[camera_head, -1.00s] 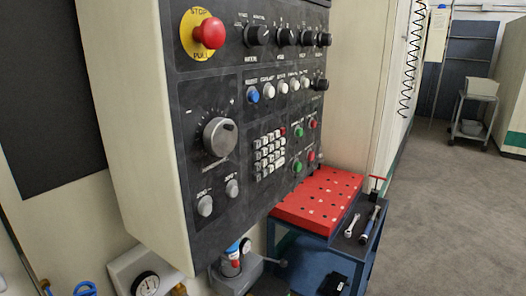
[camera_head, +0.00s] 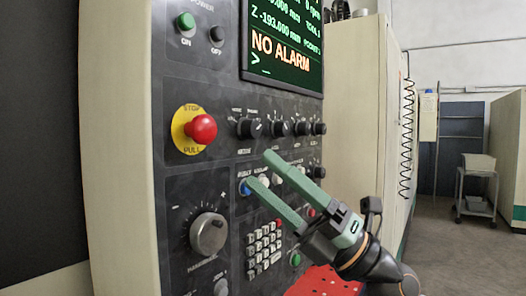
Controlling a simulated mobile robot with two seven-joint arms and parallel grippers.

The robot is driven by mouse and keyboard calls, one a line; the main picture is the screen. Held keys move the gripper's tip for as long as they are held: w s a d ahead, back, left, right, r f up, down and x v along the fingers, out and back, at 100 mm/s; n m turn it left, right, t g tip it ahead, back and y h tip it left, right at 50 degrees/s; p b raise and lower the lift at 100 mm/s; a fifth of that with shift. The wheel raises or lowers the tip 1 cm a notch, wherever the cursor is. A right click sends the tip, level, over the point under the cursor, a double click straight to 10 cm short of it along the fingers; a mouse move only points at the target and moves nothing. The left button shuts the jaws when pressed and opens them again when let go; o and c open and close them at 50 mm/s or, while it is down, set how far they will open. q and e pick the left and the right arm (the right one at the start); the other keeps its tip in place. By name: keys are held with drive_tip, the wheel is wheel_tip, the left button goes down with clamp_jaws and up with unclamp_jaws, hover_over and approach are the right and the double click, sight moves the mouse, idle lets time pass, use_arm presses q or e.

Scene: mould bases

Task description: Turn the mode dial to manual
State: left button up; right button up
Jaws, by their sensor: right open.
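A row of black rotary dials runs across the dark control panel (camera_head: 180,90). The leftmost dial (camera_head: 250,128) has small labels around it; the print is too small to tell for sure which dial is the mode dial. Smaller dials follow to its right, such as the second dial (camera_head: 278,128) and third dial (camera_head: 302,129). My right gripper (camera_head: 259,169) comes in from the lower right with two long green fingers spread apart and nothing between them. Its fingertips are below the leftmost dial, over the row of push buttons, part of which they hide. My left gripper is not in view.
A red stop button (camera_head: 201,129) on a yellow disc is left of the dials. A large grey knob (camera_head: 209,233) and a keypad (camera_head: 264,248) are lower. A screen (camera_head: 284,44) reading "NO ALARM" is above. A red tray top (camera_head: 322,283) is below my arm.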

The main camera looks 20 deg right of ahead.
wheel_tip(320, 180, up, 3)
drive_tip(key=s+n+g+h, duration=0.1)
drive_tip(key=n+g+h, duration=0.1)
drive_tip(key=n+g, duration=0.35)
drive_tip(key=t+h, duration=0.6)
drive_tip(key=h, duration=0.3)
approach(257, 130)
drive_tip(key=shift+n, duration=0.35)
drive_tip(key=p+x, duration=0.3)
drive_tip(key=x, duration=0.4)
drive_tip(key=shift+a+r, duration=0.1)
drive_tip(key=shift+a, duration=0.05)
drive_tip(key=shift+w+a+p, duration=0.35)
drive_tip(key=shift+w+a, duration=0.05)
drive_tip(key=shift+w, duration=0.2)
drive_tip(key=shift+c, duration=0.3)
clamp_jaws()
